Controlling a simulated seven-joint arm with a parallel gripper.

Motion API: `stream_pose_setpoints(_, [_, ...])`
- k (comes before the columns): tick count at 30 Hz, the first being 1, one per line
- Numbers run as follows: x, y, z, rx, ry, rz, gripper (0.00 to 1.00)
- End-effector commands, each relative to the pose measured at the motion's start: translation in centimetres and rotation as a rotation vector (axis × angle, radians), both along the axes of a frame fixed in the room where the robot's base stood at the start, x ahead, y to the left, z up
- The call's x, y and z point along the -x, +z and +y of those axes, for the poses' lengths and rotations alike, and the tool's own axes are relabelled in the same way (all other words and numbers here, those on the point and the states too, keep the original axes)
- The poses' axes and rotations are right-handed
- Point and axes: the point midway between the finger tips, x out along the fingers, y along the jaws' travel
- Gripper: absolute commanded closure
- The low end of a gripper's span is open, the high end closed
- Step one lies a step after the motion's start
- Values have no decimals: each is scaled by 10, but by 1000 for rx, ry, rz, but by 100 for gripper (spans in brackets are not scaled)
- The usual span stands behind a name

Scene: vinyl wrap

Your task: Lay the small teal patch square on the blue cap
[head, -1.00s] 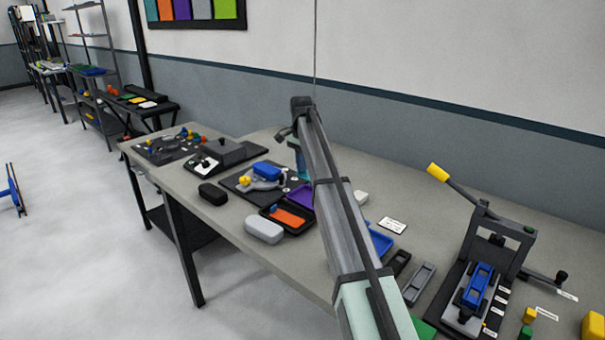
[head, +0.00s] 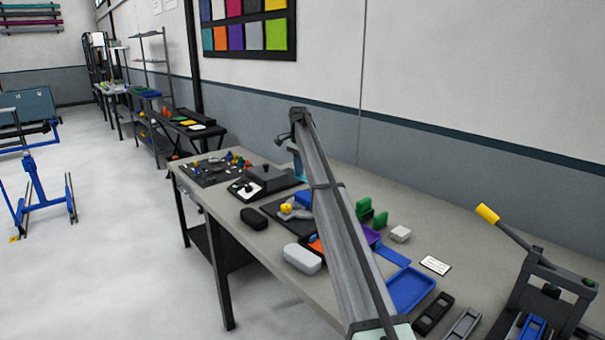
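A blue block (head: 304,198), which may be the blue cap, sits in a dark fixture with a yellow knob (head: 286,208), partly behind my arm. Another blue piece (head: 533,326) sits in the lever press at the lower right, cut off by the frame edge. I cannot tell which of the two is the cap. I cannot make out the small teal patch. My arm reaches from the bottom middle up and away over the table. My gripper is hidden behind the arm, so its fingers do not show.
An orange piece (head: 315,243) shows beside my arm. A grey case (head: 302,258) and a black case (head: 253,218) lie near the table's front edge. A blue tray (head: 409,289), green blocks (head: 372,214) and a white card (head: 435,265) lie right of the arm.

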Motion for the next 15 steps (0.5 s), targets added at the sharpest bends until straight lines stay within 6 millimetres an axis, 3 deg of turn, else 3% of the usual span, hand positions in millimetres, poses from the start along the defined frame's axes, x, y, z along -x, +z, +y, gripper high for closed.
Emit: stream_pose_setpoints(15, [2, -28, -1, 0, -10, 0, 100])
